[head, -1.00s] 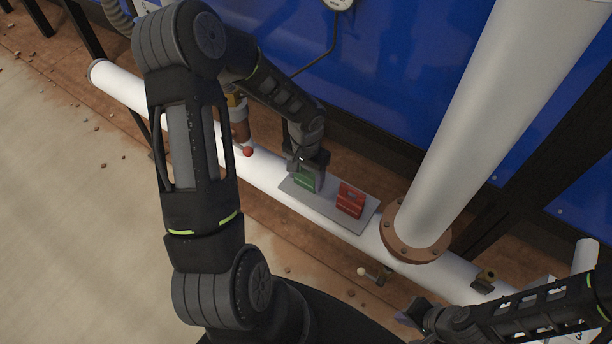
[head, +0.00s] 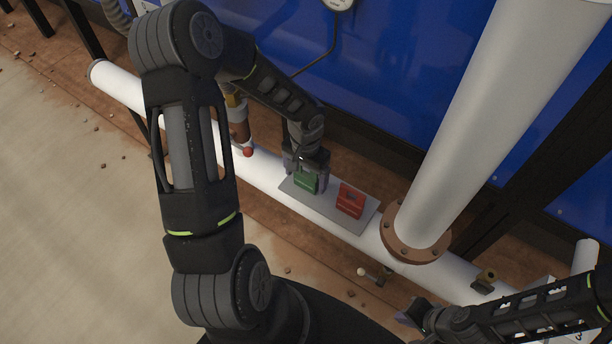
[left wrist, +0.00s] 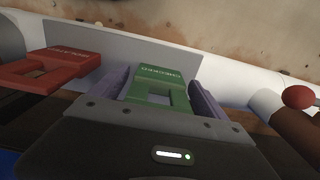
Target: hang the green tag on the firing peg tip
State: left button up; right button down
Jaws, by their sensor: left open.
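The green tag (head: 306,183) stands on a grey plate (head: 331,217) on the white pipe. In the left wrist view the tag (left wrist: 157,82) has raised lettering and a square opening. My left gripper (head: 305,178) is open above the plate, with one finger on each side of the green tag; in the left wrist view it (left wrist: 160,95) has small gaps to the tag. A red-tipped peg (head: 248,152) and a pale-tipped peg (head: 362,271) stick out near the pipe; I cannot tell which is the firing peg. My right gripper (head: 408,314) is low at the right, its opening unclear.
A red tag (head: 350,201) stands beside the green one on the plate; it also shows in the left wrist view (left wrist: 52,68). A thick white upright pipe (head: 475,120) with a brown flange (head: 390,240) rises right of the plate. A blue wall (head: 400,100) stands behind.

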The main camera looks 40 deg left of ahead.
pick_arm(q)
notch_tip(320, 180, up, 7)
jog(key=shift+d+r, duration=0.1)
jog(key=shift+s, duration=0.1)
dwell(0.9)
